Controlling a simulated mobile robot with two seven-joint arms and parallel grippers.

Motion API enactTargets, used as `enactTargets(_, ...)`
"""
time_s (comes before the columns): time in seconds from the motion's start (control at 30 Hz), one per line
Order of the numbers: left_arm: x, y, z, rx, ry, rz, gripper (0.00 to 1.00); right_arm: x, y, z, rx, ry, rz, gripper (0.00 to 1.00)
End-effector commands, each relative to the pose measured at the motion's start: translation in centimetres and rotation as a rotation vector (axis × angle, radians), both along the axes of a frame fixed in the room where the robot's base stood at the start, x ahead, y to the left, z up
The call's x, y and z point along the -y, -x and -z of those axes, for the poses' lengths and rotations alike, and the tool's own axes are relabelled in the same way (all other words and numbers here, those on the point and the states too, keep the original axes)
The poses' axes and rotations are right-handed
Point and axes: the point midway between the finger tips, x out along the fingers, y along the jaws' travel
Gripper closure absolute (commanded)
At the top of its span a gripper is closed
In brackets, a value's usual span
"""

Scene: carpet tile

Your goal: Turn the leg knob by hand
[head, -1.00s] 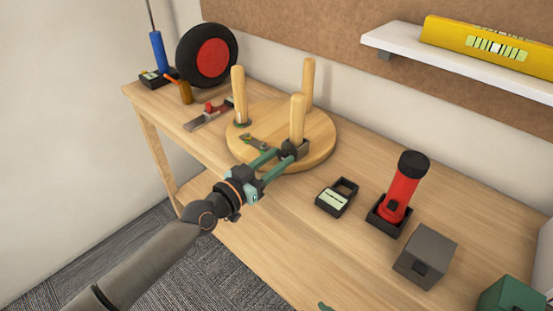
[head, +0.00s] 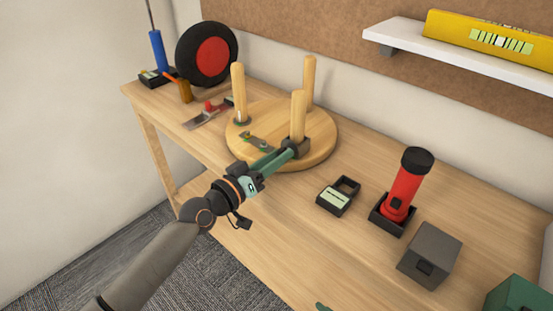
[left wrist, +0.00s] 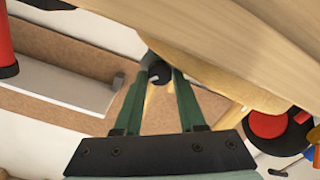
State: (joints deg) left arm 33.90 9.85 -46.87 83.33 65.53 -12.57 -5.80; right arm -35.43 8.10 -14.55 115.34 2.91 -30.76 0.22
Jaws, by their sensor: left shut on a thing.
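A round wooden board (head: 321,152) lies on the workbench with three upright wooden legs. The nearest leg (head: 298,115) stands in a dark bracket, and a dark leg knob (head: 289,143) sits at the bracket's near side. My left gripper (head: 285,150) reaches in from the left and is shut on the knob. In the left wrist view the dark knob (left wrist: 160,73) sits between the two green fingertips. The head view shows the fingers nearly one above the other. A small green tip at the bottom edge may be my right gripper (head: 322,306).
Right of the board are a small device with a pale display (head: 338,196), a red flashlight (head: 407,187) in a dark holder and a grey box (head: 430,254). A wheel (head: 207,54) stands at the back left. A shelf (head: 460,56) holds a yellow level. The bench front is clear.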

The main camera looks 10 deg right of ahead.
Motion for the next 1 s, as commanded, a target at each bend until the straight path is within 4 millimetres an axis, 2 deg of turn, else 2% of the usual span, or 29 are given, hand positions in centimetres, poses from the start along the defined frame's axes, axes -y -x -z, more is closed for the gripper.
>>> enactTargets(0.27, -0.02, 0.01, 0.07, -0.005, 0.001, 0.0, 1.0, -0.04, 0.13, 0.06, -0.003, 0.0, -0.002, 0.5)
enactTargets(0.3, -0.03, 0.0, 0.07, -0.005, 0.001, 0.0, 0.58, -0.04, 0.17, 0.09, -0.003, 0.0, -0.002, 0.5)
enactTargets(0.53, -0.03, -0.01, 0.06, -0.004, 0.001, 0.0, 0.32, -0.08, 0.43, 0.24, -0.007, -0.001, -0.002, 0.5)
enactTargets(1.0, -0.14, -0.12, 0.11, -0.003, -0.001, -0.003, 0.32, -0.08, 0.52, 0.34, -0.009, 0.0, -0.002, 0.5)
